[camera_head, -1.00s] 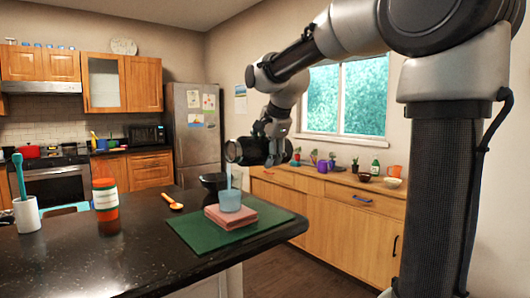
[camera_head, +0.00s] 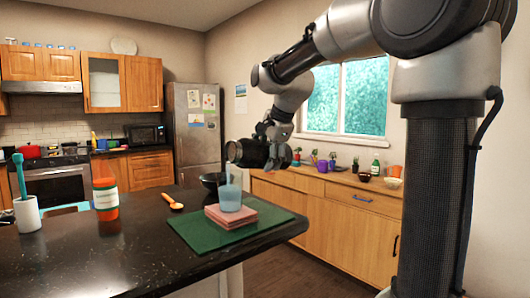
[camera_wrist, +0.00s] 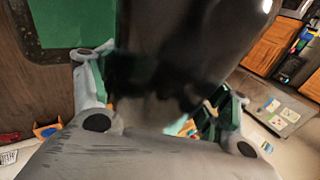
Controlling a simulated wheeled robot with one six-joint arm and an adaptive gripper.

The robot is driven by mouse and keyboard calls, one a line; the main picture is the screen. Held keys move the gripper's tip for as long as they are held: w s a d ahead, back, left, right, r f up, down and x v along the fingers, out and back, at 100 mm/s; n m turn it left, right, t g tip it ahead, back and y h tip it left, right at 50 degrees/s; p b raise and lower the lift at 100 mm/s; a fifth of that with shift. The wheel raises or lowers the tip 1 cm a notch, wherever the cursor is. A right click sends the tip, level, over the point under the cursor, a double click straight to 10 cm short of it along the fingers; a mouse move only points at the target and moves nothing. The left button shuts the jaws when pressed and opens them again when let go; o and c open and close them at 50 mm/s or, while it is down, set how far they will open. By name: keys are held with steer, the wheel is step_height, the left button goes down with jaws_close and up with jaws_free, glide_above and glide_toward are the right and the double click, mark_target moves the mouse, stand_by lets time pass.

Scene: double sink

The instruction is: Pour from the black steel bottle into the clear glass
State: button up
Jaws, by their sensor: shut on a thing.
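The black steel bottle (camera_head: 250,153) lies roughly on its side in the air, its mouth end toward the left. My gripper (camera_head: 276,143) is shut on it, at the bottle's right part. In the wrist view the dark bottle (camera_wrist: 185,50) runs between the two fingers of my gripper (camera_wrist: 165,105). The clear glass (camera_head: 230,193) stands upright below the bottle's mouth end and holds pale blue liquid. Whether a stream still falls between bottle and glass is hard to tell.
The glass stands on a pink block (camera_head: 231,215) on a green mat (camera_head: 200,237) at the counter's edge. A dark bowl (camera_head: 210,181) is behind it.

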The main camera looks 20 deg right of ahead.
step_height(320, 180, down, 3)
steer(key=m+y, duration=0.1)
steer(key=y, duration=0.2)
steer(key=shift+f+g, duration=0.15)
steer(key=shift+g, duration=0.25)
steer(key=r+y, duration=0.1)
steer(key=m+y, duration=0.1)
steer(key=shift+d+r+g+y, duration=0.15)
steer(key=shift+r+g+y, duration=0.15)
steer(key=shift+r, duration=0.1)
steer(key=shift+r+m+y, duration=0.3)
steer(key=shift+r+y, duration=0.4)
steer(key=shift+r+m+y, duration=0.4)
steer(key=shift+r+y, duration=0.3)
steer(key=shift+y, duration=0.2)
steer(key=r+m+y, duration=0.1)
steer(key=r+y, duration=0.1)
steer(key=r+m+y, duration=0.1)
steer(key=r+y, duration=0.1)
steer(key=y, duration=0.1)
steer(key=shift+a+r+g, duration=0.2)
steer(key=shift+g, duration=0.1)
steer(key=shift+d, duration=0.15)
